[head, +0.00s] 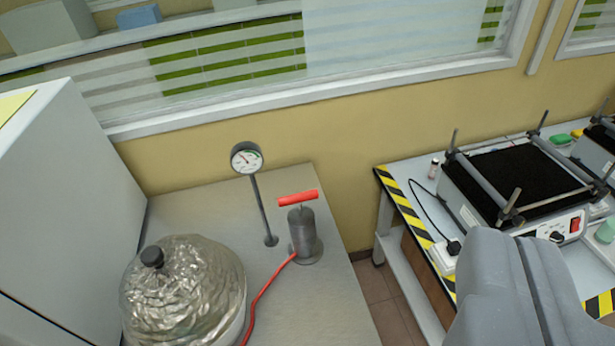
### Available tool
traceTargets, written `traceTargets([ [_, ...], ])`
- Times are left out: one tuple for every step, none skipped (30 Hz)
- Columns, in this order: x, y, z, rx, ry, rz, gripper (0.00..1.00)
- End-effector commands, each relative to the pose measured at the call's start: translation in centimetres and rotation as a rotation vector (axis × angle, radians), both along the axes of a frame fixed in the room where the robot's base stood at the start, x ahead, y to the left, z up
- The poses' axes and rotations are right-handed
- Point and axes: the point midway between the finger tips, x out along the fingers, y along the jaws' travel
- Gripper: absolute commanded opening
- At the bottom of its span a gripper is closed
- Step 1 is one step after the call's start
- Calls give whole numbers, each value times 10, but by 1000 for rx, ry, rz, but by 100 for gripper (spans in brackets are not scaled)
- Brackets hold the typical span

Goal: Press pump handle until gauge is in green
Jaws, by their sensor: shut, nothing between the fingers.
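The pump (302,238) is a dark grey cylinder standing on the metal table, with a red T-shaped handle (298,198) a little above its top. A round gauge (247,157) stands on a thin post to the left of the pump. It has a white face with a green part at the right; the needle appears to point up and left, but its exact reading is too small to tell. My gripper (508,240) shows as grey shut fingers at the lower right, apart from the pump and in front of the striped table. Nothing is held in it.
A foil-covered round vessel (190,290) with a black cap stands left of the pump. A red hose (262,292) runs from the pump base. A white cabinet (60,190) is at the left. A shaker-like device (520,185) stands on the striped table (400,190) at right, across a gap.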

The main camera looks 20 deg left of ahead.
Motion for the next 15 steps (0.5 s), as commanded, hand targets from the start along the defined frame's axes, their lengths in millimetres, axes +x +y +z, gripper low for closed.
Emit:
traceTargets([
  [0,0,1,0,-1,0,0],
  [0,0,1,0,-1,0,0],
  [0,0,1,0,-1,0,0],
  [0,0,1,0,-1,0,0],
  [0,0,1,0,-1,0,0],
  [0,0,1,0,-1,0,0],
  [0,0,1,0,-1,0,0],
  [0,0,0,0,-1,0,0],
  [0,0,0,0,-1,0,0],
  [0,0,0,0,-1,0,0],
  [0,0,0,0,0,1,0],
  [2,1,0,0,1,5,0],
  [4,2,0,-1,3,10,0],
  [7,4,-2,-1,7,19,0],
  [13,7,-4,-1,14,33,0],
])
